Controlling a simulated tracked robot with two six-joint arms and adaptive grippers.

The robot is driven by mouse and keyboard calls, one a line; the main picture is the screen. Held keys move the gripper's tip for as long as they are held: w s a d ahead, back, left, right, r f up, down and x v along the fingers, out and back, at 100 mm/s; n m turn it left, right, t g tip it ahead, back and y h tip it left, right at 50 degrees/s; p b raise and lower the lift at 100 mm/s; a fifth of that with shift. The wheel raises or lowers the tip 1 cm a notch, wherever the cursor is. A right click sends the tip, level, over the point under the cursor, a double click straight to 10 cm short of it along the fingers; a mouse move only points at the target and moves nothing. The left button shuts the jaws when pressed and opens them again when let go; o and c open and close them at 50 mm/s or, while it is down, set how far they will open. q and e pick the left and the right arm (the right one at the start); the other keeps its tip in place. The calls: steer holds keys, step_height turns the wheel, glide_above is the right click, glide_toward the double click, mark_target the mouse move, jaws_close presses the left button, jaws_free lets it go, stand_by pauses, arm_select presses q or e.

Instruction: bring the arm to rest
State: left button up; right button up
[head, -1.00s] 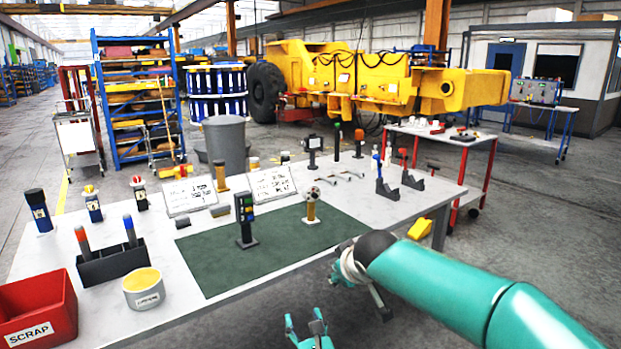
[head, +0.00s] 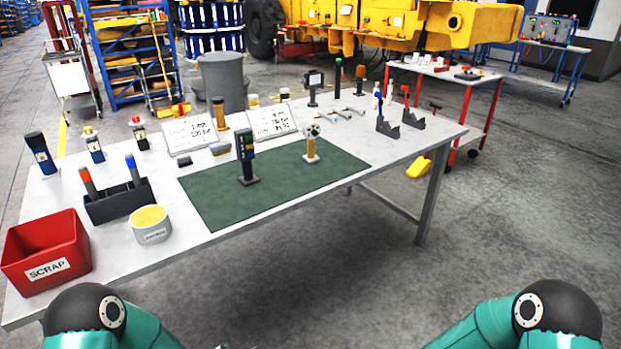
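Both of my teal arms show only as bent links with dark round joints at the bottom left and bottom right of the head view. Both arms are below and in front of the workbench (head: 395,188), apart from it. Neither gripper can be made out; they are hidden or out of the picture. On the bench lies a green mat (head: 215,195). A dark upright device (head: 246,158) with colored buttons stands on the mat. A small yellow-handled piece with a round pale head (head: 312,145) stands upright nearby, also on the mat.
A red scrap bin (head: 45,270), a pale tub (head: 150,231) and a black holder with two handles (head: 120,203) stand at the bench's left. Grey holders (head: 412,121) stand at its right end. The floor (head: 500,240) right of the bench is clear.

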arm_select(q)
steer(key=s+d+f+m+g+h, duration=0.1)
steer(key=s+d+m+g+h, duration=0.1)
steer(key=s+m, duration=0.8)
steer(key=s+d+f+m+g+h, duration=0.2)
steer(key=s+d+m+g, duration=0.3)
steer(key=s+m, duration=0.6)
steer(key=shift+s+d+m+g+h, duration=0.15)
steer(key=shift+d+m+g+h, duration=0.15)
steer(key=shift+d+m+h, duration=0.15)
arm_select(e)
steer(key=s+a+f+m+t, duration=0.1)
steer(key=s+m, duration=0.2)
steer(key=s, duration=0.6)
steer(key=shift+s+a+f, duration=0.15)
steer(key=shift+a, duration=0.15)
